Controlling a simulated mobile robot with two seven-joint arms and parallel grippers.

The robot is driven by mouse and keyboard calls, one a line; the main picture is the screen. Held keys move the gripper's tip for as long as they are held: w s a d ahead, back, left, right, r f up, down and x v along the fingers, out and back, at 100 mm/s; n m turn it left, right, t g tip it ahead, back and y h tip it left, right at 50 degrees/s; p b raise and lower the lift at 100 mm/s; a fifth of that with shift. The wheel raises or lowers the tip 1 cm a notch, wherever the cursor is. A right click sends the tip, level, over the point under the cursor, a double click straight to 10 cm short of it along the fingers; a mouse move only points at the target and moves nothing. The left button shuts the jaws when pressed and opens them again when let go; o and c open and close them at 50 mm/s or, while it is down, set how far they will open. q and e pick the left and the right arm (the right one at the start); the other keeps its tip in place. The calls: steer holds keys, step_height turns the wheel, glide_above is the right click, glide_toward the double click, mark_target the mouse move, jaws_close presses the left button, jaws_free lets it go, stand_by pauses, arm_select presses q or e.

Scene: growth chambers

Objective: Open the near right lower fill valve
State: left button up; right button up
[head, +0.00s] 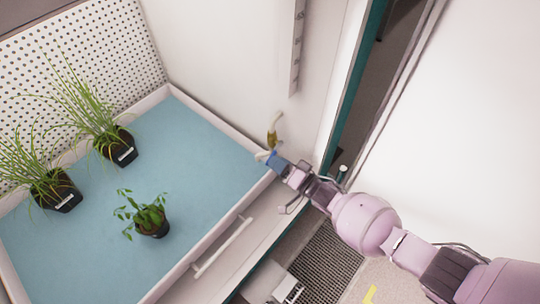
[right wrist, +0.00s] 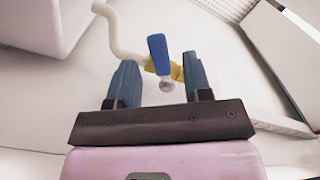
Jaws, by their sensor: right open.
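The fill valve shows in the right wrist view as a brass body (right wrist: 177,71) with a blue lever handle (right wrist: 158,54) and a pale curved pipe (right wrist: 122,38). In the head view its brass part (head: 271,138) sits by the chamber's right wall, just above the tray's right corner. My right gripper (right wrist: 158,85) is open, its two blue fingers on either side of the valve's handle. In the head view my right gripper (head: 270,157) is right at the valve and hides part of it. I cannot tell whether a finger touches the handle. My left gripper is not in view.
A blue-floored tray (head: 205,134) with a pale rim lies left of the valve. It holds two grassy potted plants (head: 115,145) (head: 56,192) and a leafy one (head: 152,221). A white handle bar (head: 222,248) runs along its front. A teal-edged door frame (head: 366,60) stands right.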

arm_select(q)
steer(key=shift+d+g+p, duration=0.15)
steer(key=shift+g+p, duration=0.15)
steer(key=shift+p, duration=0.25)
arm_select(e)
steer(key=shift+v, duration=2.85)
steer(key=shift+c, duration=0.2)
